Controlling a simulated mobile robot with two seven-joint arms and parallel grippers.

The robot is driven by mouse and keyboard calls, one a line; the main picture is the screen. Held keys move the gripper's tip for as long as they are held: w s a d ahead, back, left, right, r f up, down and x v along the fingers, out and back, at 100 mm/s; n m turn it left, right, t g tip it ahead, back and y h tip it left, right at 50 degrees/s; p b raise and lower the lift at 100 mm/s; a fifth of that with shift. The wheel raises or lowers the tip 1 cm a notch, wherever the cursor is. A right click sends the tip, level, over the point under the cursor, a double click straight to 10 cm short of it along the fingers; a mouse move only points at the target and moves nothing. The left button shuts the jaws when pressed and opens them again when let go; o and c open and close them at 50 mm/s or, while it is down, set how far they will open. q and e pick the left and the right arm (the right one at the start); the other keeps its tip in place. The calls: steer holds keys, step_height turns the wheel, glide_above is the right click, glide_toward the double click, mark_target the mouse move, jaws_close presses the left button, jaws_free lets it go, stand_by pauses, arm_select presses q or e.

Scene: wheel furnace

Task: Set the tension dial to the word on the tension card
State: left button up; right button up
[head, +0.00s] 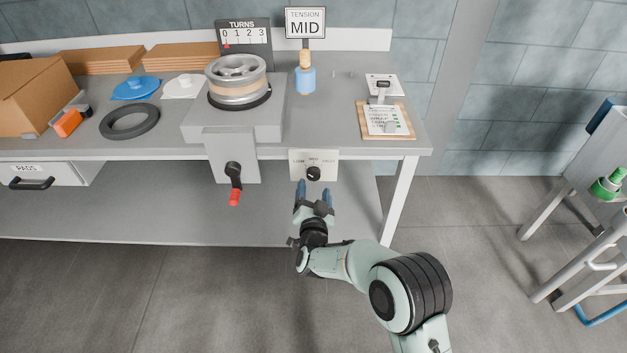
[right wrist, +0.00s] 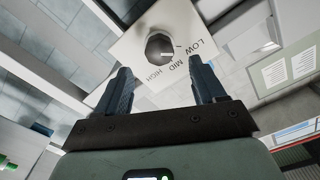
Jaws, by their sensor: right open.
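The tension card (head: 305,24) stands at the back of the bench and reads MID. The tension dial (head: 313,174) is a black round knob on a white plate (head: 297,172) on the bench front. In the right wrist view the knob (right wrist: 160,46) shows close, with LOW, MID and HIGH printed around it. Its pale pointer mark seems turned toward the LOW side, though it is small. My right gripper (head: 314,186) is open and empty just in front of the plate, below the dial; its fingers (right wrist: 159,90) frame the plate without touching the knob. My left gripper is out of view.
A red-handled crank (head: 234,184) hangs left of the dial, under the wheel drum (head: 238,79). A bench leg (head: 398,201) is to the right. Open floor lies in front.

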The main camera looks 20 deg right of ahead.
mark_target(314, 177)
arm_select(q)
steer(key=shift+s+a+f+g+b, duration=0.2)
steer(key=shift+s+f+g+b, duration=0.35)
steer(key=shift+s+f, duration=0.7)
arm_select(e)
steer(key=shift+x, duration=2.75)
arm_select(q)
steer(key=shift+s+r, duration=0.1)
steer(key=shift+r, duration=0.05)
arm_select(e)
steer(key=shift+c, duration=0.3)
steer(key=c, duration=1)
